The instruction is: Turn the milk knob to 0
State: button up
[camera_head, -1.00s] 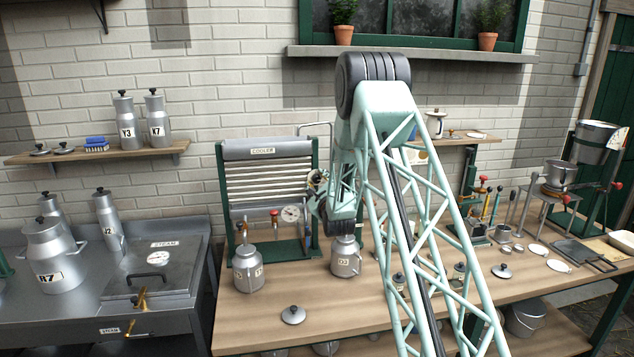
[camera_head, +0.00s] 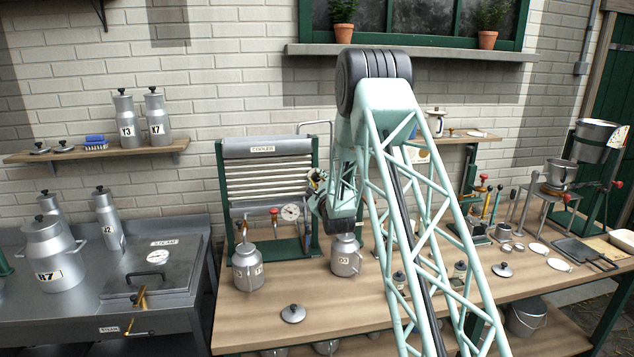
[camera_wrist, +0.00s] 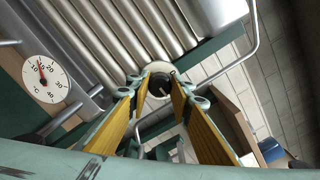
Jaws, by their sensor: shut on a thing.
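The cooler (camera_head: 268,148) stands on the wooden bench against the brick wall, with its name plate on top and pale horizontal tubes. My gripper (camera_head: 315,181) is at the cooler's right side, small and partly hidden by my wrist. In the wrist view my gripper's yellow-sided fingers (camera_wrist: 160,88) are shut on a round dark knob with a pale rim (camera_wrist: 159,86). The knob sits between the fingertips beside the tube ends. Its markings are not readable. In the head view the knob is hidden behind my gripper.
A round dial gauge (camera_head: 290,212) and a red-handled tap (camera_head: 274,212) are on the cooler's lower front; the gauge also shows in the wrist view (camera_wrist: 45,79). Milk cans (camera_head: 247,268) (camera_head: 346,258) stand below. A bent pipe (camera_wrist: 244,58) passes right of the fingers.

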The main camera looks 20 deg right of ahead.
jog(key=shift+f+n+b, duration=0.1)
jog(key=shift+n+b, duration=0.2)
jog(key=shift+b, duration=0.2)
jog(key=n+b, duration=0.4)
jog(key=b, duration=0.2)
jog(key=shift+n+b, duration=0.3)
jog(key=shift+b, duration=0.1)
jog(key=n+b, duration=0.5)
jog(key=b, duration=0.1)
jog(key=n+b, duration=0.2)
jog(key=n, duration=0.2)
jog(key=shift+b, duration=0.35)
jog(key=shift+n, duration=1.8)
jog(key=o, duration=0.8)
jog(key=shift+o, duration=0.2)
